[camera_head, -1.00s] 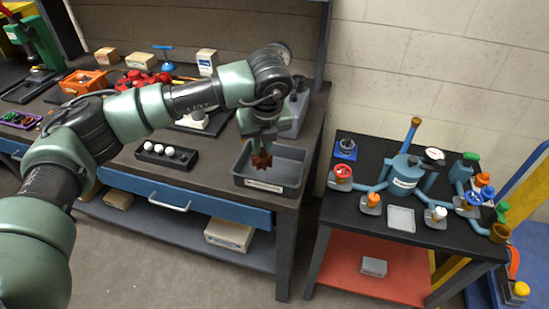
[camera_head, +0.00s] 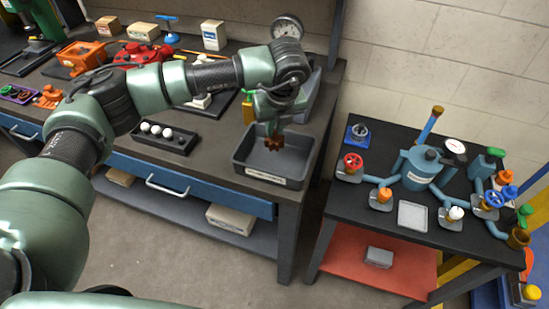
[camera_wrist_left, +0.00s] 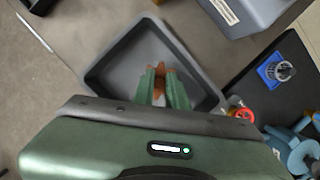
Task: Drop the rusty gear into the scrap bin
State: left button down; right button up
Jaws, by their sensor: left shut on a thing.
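The rusty gear (camera_head: 274,143) is a small brown toothed wheel. My left gripper (camera_head: 271,128) is shut on it and holds it over the open grey scrap bin (camera_head: 273,180), a shallow tray with a white label on its front wall. In the left wrist view, the gear (camera_wrist_left: 160,70) shows between the two green fingers of my left gripper (camera_wrist_left: 159,82), with the bin (camera_wrist_left: 112,60) below and around it. The inside of the bin looks empty where it shows. My right gripper is not in view.
The bin stands at the right end of the workbench. A black tray (camera_head: 167,140) with white balls lies to its left. A gauge (camera_head: 287,28) stands behind. At right, a lower black table (camera_head: 345,208) carries a blue tank (camera_head: 422,170), pipes and coloured valves.

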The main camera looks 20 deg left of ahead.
pick_arm(q)
jog(key=shift+f, duration=0.1)
jog(key=c, duration=1.3)
grip_release()
jog(key=shift+c, duration=0.2)
jog(key=shift+s, duration=0.1)
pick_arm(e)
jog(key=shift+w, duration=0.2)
